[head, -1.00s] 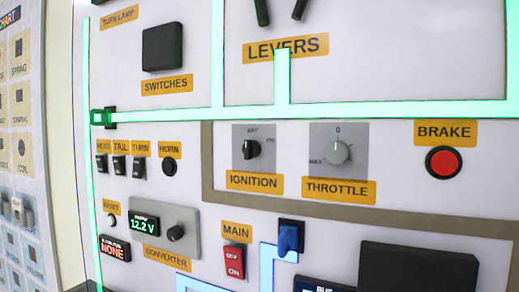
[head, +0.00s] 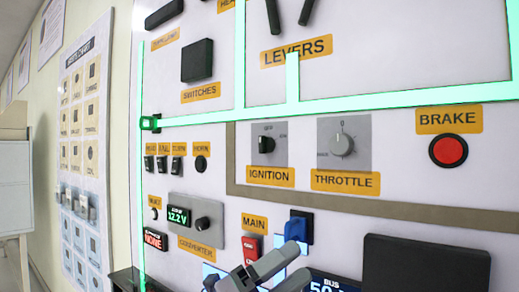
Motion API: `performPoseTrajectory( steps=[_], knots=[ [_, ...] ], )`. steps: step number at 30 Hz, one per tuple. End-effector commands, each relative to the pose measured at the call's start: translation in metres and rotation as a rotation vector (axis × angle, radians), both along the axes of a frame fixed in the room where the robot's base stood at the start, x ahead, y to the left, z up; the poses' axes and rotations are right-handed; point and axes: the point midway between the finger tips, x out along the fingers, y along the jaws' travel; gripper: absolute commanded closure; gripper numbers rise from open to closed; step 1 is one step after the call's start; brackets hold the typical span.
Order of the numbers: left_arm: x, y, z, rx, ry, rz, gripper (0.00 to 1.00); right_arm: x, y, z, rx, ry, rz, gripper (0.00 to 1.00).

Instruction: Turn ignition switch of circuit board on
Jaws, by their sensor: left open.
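The circuit board (head: 215,100) is a white upright panel that fills most of the head view. The ignition switch (head: 266,145) is a black knob on a grey square plate, above the yellow IGNITION label (head: 270,176). My left gripper (head: 292,262) is at the bottom centre, below the ignition switch and in front of the lower board. It is open, with nothing seen between its fingers, and is apart from the knob. It partly covers the area beneath the red MAIN switch (head: 251,247). My right gripper is not in view.
The throttle knob (head: 341,145) is right of the ignition, and the red brake button (head: 448,150) is farther right. A blue connector (head: 298,229) and a black box (head: 425,272) are below. The converter (head: 196,219) is lower left. A parts chart (head: 84,150) is on the left wall.

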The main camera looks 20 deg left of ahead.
Motion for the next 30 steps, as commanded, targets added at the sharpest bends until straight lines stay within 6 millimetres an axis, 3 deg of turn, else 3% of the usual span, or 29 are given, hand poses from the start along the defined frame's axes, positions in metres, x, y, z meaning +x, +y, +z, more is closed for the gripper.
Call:
performPoseTrajectory(
  steps=[1,5,11,14,22,27,30],
  knots=[
    [0.0,-0.006,0.016,0.098,-0.083,0.006,0.39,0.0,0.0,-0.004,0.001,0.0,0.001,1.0],
    [0.002,-0.018,0.045,0.363,-0.254,0.048,0.39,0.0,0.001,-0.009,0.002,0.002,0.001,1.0],
    [0.017,-0.01,0.082,0.717,-0.416,0.195,0.39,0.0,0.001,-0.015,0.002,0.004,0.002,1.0],
    [0.028,0.006,0.104,0.881,-0.46,0.304,0.39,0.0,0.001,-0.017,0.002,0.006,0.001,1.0],
    [0.045,0.077,0.173,1.218,-0.439,0.664,0.39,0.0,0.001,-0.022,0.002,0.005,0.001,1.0],
    [0.045,0.103,0.196,1.288,-0.402,0.779,0.39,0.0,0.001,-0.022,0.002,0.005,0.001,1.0],
    [0.051,0.106,0.2,1.298,-0.393,0.798,0.39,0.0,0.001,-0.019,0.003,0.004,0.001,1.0]
  ],
)
